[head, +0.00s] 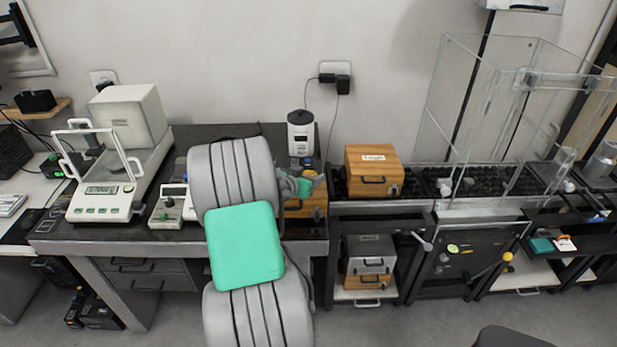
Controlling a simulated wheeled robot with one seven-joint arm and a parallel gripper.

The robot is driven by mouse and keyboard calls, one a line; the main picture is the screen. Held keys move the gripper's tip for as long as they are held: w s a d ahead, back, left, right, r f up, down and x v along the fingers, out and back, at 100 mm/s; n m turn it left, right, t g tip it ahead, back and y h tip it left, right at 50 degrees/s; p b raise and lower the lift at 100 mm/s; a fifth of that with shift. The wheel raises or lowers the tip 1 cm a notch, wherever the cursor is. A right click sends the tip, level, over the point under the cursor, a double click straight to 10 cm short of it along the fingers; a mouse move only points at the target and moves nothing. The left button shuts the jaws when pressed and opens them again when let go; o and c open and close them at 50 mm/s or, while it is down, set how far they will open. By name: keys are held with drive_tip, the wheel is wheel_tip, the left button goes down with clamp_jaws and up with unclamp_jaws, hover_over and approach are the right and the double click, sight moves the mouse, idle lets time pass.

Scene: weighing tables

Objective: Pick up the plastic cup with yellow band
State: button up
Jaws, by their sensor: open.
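I cannot make out a plastic cup with a yellow band in the head view. The thick grey and teal links of my arm cover the middle of the left table and may hide it. The end of my arm with my gripper (308,181) shows only in part, just right of the upper link, over the right end of the dark table (215,133). The gripper looks open, and I see nothing held in it. Its fingertips are too small and covered to place exactly.
A white balance (105,200) and a small scale (168,207) stand left of my arm. A white device with a dark top (300,135) stands behind the gripper. A wooden box (373,172) and a tall clear enclosure (480,120) stand to the right.

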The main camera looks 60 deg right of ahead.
drive_tip(key=shift+c, duration=0.4)
drive_tip(key=c, duration=1)
drive_tip(key=shift+r, duration=0.1)
